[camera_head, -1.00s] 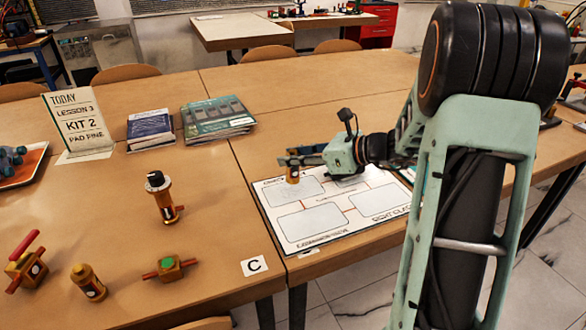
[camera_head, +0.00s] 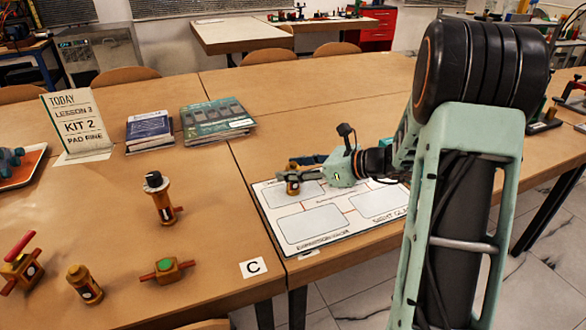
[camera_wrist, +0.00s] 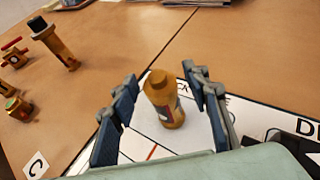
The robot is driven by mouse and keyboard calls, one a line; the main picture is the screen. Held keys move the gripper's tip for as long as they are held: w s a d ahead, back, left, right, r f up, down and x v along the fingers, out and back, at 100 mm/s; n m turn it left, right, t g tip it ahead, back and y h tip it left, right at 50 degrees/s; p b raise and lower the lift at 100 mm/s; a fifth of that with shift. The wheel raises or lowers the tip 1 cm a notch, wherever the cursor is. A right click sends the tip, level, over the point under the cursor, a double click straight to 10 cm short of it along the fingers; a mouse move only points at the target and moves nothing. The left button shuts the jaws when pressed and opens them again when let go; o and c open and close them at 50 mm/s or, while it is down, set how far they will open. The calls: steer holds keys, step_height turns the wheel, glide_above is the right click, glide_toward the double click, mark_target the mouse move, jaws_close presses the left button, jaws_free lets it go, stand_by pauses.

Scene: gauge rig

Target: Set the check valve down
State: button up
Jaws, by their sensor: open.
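The check valve, a small brass cylinder with a narrower cap and a dark label, stands upright on the white printed mat (camera_head: 318,204), at its far left box. It shows in the head view (camera_head: 293,186) and in the wrist view (camera_wrist: 163,101). My gripper (camera_head: 297,168) is at the valve. In the wrist view its blue-grey fingers (camera_wrist: 164,92) are spread on either side of the valve, with a gap visible on each side. The mat's print near the valve is partly hidden.
Left of the mat stand a tall brass fitting with a black cap (camera_head: 161,198), a green-topped valve (camera_head: 167,270), a brass cylinder (camera_head: 85,284) and a red-handled valve (camera_head: 22,263). A "C" card (camera_head: 253,268) marks the near edge.

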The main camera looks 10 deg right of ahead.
steer(key=shift+s+d+r, duration=0.1)
steer(key=shift+d+r, duration=0.1)
steer(key=shift+r, duration=0.1)
steer(key=p+v, duration=0.2)
steer(key=v, duration=0.9)
steer(key=shift+s+d+p, duration=0.2)
steer(key=shift+s+p, duration=0.05)
steer(key=shift+p, duration=0.05)
